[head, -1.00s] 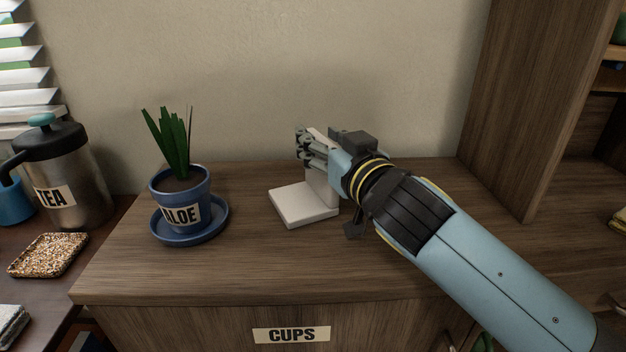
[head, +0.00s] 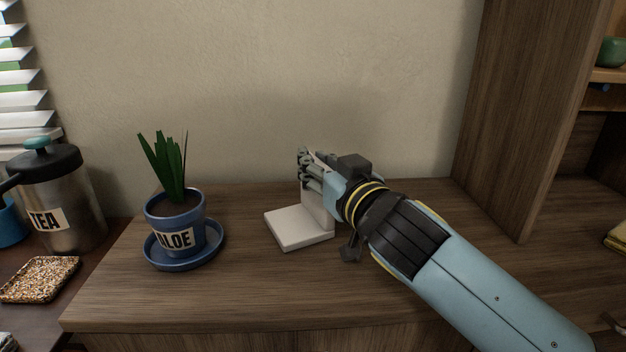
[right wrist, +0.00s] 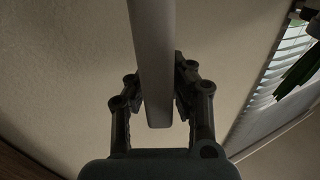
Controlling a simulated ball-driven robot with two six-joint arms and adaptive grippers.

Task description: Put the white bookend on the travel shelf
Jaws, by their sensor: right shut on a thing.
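The white bookend (head: 298,228) is L-shaped, with a flat square base and an upright plate. It is on or just above the wooden cabinet top; I cannot tell if the base touches. My right gripper (head: 311,167) is shut on the upper part of its upright plate and hides some of it. In the right wrist view the plate (right wrist: 153,60) runs between the two fingers (right wrist: 155,100) of this gripper. My left gripper is not in view. No shelf labelled travel shows.
A potted aloe (head: 175,225) stands on a blue saucer (head: 155,257) left of the bookend. A TEA press (head: 75,205) and a speckled coaster (head: 40,279) are farther left. A tall wooden shelf unit (head: 520,120) stands at right. The cabinet top (head: 220,300) is clear in front.

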